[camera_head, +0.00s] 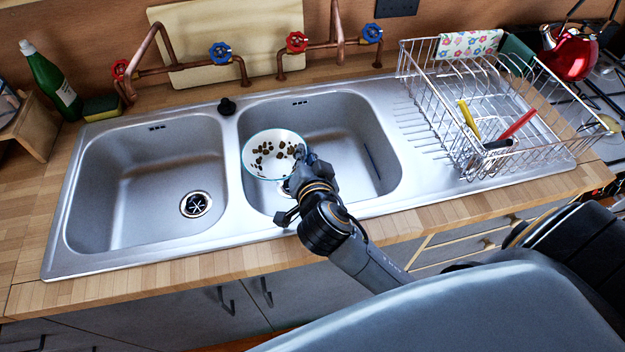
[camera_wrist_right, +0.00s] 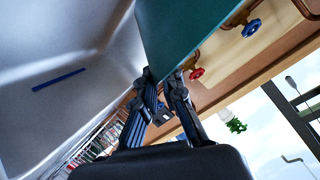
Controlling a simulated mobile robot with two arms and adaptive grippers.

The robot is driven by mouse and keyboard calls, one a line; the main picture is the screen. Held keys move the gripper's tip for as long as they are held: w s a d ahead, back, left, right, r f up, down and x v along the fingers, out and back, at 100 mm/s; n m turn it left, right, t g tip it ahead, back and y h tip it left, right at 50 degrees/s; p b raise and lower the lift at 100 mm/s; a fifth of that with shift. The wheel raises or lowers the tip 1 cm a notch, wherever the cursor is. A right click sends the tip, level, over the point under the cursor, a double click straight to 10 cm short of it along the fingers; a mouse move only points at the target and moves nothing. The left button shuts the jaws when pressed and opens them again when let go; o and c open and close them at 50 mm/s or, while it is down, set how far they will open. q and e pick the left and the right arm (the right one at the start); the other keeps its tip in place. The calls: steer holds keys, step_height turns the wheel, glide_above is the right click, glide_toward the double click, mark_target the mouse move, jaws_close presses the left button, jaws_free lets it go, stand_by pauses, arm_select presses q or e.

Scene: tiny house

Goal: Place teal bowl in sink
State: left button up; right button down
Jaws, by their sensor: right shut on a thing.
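The teal bowl (camera_head: 262,160) is white inside with a thin teal rim and holds several dark brown bits. It is over the right basin (camera_head: 361,140) of the steel sink, towards that basin's left side. My right gripper (camera_head: 297,165) is shut on the bowl's right edge. In the right wrist view the two fingers (camera_wrist_right: 162,88) pinch the teal outer wall of the bowl (camera_wrist_right: 185,35). I cannot tell whether the bowl touches the basin floor. My left gripper is not in view.
The left basin (camera_head: 120,190) is empty. Copper taps with red and blue handles (camera_head: 297,41) stand behind the basins. A wire dish rack (camera_head: 430,95) stands on the drainboard at right. A green bottle (camera_head: 50,83) and a sponge (camera_head: 102,107) are at the left.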

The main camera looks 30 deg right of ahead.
mark_target(296, 142)
steer(key=w+m+g+h, duration=0.1)
steer(key=r+m+h, duration=0.1)
steer(key=m+h, duration=0.1)
steer(key=w+m+g+h, duration=0.1)
steer(key=shift+w+a+r+g+b, duration=0.3)
steer(key=shift+w+a+r+b, duration=0.05)
steer(key=shift+r+b, duration=0.05)
steer(key=d+m+g+h+p, duration=0.2)
steer(key=d+m+g+h, duration=0.2)
steer(key=d, duration=0.4)
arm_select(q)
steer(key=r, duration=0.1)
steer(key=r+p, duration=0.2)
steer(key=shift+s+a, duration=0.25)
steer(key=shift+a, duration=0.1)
arm_select(e)
steer(key=w+d+f, duration=0.1)
steer(key=d+f, duration=0.3)
steer(key=f, duration=0.4)
steer(key=shift+w+d+f, duration=0.15)
steer(key=shift+d+f, duration=0.1)
